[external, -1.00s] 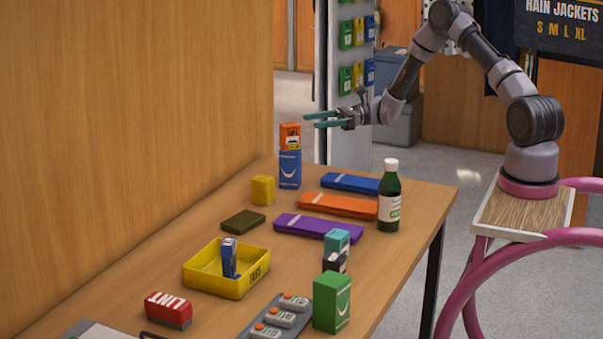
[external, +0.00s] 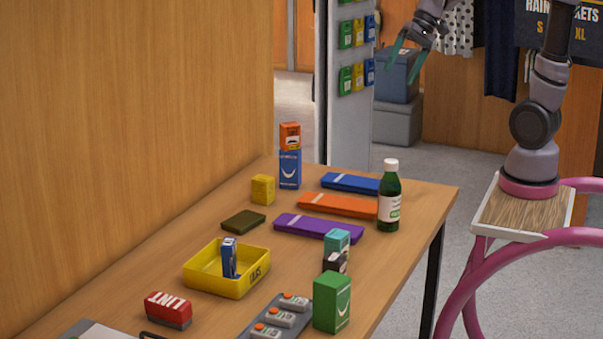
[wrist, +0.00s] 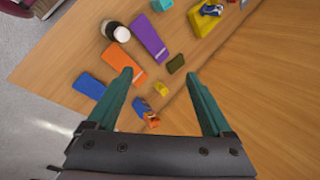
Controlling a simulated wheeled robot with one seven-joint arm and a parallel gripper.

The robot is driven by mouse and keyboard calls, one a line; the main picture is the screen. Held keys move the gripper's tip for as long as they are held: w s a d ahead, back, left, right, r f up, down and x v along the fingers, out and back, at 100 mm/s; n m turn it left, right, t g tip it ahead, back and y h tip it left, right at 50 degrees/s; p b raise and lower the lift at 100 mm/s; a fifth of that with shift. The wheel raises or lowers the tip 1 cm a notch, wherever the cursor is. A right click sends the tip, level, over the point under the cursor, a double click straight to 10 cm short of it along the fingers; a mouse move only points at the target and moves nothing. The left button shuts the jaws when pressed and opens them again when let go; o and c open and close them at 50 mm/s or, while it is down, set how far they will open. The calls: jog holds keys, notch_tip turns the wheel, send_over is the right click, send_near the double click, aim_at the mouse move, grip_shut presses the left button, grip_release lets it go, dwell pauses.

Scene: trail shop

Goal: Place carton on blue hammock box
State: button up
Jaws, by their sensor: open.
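A small orange carton (external: 290,136) sits on top of the upright blue hammock box (external: 290,170), at the far end of the table by the wooden wall. The carton looks upright and rests on the box's top. In the wrist view the orange carton (wrist: 152,121) shows far below, between the fingers, with part of the blue box (wrist: 141,107) beside it. My gripper (external: 403,72) is open and empty, high up and to the right of the carton, well apart from it. Its teal fingers (wrist: 160,75) are spread in the wrist view.
A yellow block (external: 263,189) stands near the blue box. Blue, orange and purple flat cases lie to its right, with a green bottle (external: 389,200). A yellow tray (external: 215,284), green box (external: 332,302) and teal carton (external: 337,248) stand nearer. The air around my gripper is clear.

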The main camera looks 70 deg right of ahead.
jog(key=s+d+r+n+t+h, duration=0.3)
jog(key=s+n, duration=0.1)
jog(key=s, duration=0.7)
jog(key=shift+s+r, duration=0.15)
